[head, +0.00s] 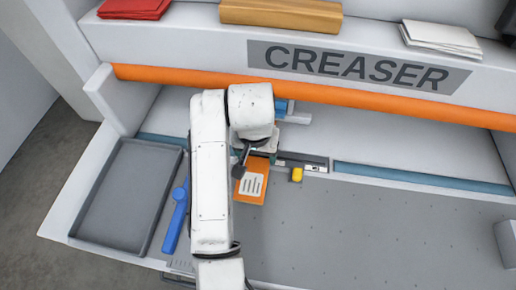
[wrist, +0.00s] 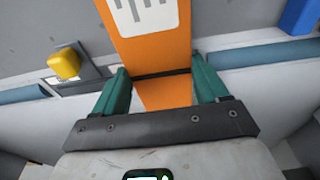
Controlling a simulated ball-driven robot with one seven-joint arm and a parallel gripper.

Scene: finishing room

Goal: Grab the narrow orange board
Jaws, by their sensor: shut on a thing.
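The narrow orange board (head: 252,184), with a white label of grey stripes, lies at the edge of the grey perforated bed below my arm in the head view. In the wrist view the orange board (wrist: 152,52) runs between the green fingers of my gripper (wrist: 161,90). The gripper is shut on the board, with a finger at each side edge. A dark band crosses the board between the fingers. In the head view the fingers are mostly hidden behind my wrist.
A yellow knob (head: 297,174) sits just right of the board. A blue-handled tool (head: 176,216) and a grey tray (head: 128,194) lie left of my arm. An orange bar (head: 400,107) runs above, under the CREASER sign (head: 357,66). The perforated bed (head: 390,235) is clear on the right.

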